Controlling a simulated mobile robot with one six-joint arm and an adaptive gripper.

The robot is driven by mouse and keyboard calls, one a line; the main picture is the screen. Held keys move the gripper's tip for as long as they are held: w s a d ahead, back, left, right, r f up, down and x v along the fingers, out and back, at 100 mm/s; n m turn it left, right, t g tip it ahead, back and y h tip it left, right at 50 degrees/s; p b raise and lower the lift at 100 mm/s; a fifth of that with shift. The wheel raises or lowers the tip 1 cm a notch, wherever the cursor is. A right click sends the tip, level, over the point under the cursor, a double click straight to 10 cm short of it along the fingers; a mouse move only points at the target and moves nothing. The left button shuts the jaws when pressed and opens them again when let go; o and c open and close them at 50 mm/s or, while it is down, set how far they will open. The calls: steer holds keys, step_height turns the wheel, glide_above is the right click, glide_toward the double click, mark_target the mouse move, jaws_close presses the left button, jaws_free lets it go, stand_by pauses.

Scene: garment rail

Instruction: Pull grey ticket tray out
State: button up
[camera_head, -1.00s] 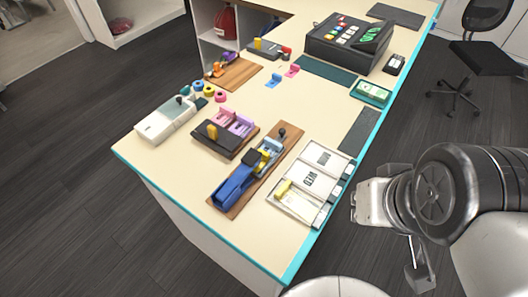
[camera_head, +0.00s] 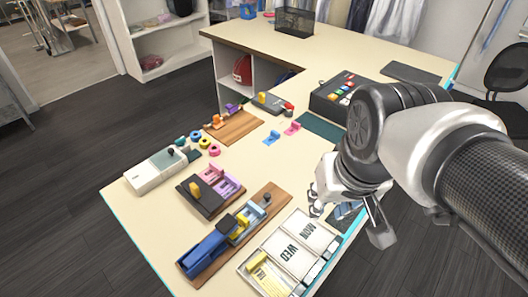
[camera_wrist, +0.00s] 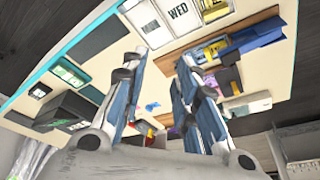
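A pale grey-white ticket tray (camera_head: 268,252) lies at the near right part of the counter in the head view. Its panels read MON and WED, and a yellow piece with a striped ticket sits in its nearest section.
A wooden board with a blue device (camera_head: 210,252) lies just left of the tray. A dark board with pink and purple pieces (camera_head: 203,203) and a white box (camera_head: 155,172) are farther left. A black keypad machine (camera_head: 328,98) stands at the back. Bare counter (camera_head: 130,215) shows at left.

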steer(key=w+a+r+g+p, duration=0.1)
steer(key=w+a+p, duration=0.1)
steer(key=w, duration=0.6)
steer(key=g+p, duration=0.3)
steer(key=p, duration=0.1)
glide_above(268, 194)
step_height(268, 194, down, 9)
steer(key=f+b, duration=0.1)
steer(key=f, duration=0.7)
steer(key=f+b, duration=0.2)
steer(key=f, duration=0.7)
steer(key=shift+s+a+f, duration=0.1)
steer(key=shift+s+f, duration=0.1)
steer(key=shift+c, duration=0.5)
jaws_close()
steer(key=shift+w, duration=0.1)
